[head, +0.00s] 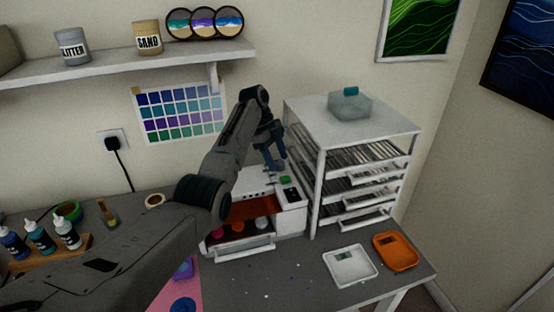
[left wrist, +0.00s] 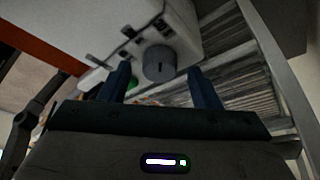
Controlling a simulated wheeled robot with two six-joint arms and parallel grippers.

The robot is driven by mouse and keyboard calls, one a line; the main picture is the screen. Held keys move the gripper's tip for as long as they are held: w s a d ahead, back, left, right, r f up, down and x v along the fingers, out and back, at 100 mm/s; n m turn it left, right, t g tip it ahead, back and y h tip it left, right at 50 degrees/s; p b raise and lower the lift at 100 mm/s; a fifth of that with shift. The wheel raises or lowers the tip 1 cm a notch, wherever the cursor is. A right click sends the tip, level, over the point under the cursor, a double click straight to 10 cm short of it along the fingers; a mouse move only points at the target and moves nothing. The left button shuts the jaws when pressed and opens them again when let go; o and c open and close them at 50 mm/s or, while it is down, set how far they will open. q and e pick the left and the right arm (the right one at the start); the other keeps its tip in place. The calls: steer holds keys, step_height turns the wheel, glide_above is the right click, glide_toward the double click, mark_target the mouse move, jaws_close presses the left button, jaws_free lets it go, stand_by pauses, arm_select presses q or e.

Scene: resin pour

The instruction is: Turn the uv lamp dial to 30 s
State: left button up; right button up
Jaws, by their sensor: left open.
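The uv lamp (head: 291,222) is a white box on the bench, with an orange window and a drawer at its front. Its dial (left wrist: 158,63) is a grey round knob with a short dark mark, in the left wrist view; I cannot make it out in the head view. My left gripper (head: 275,165) is above the lamp's right part, pointing down. In the left wrist view its two blue fingers (left wrist: 160,76) are open, one to each side of the dial; I cannot tell whether they touch it. A green button (head: 285,180) is close by. My right gripper is not in view.
A white rack (head: 315,190) with wire shelves stands close right of the lamp, a clear container (head: 350,105) on top. Bottles (head: 40,236) stand at the left.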

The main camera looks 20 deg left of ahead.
arm_select(q)
steer(key=b+v, duration=0.2)
steer(key=v, duration=0.4)
steer(key=shift+a+b, duration=0.1)
steer(key=shift+b, duration=0.3)
steer(key=shift+a+r, duration=0.1)
steer(key=shift+r, duration=0.35)
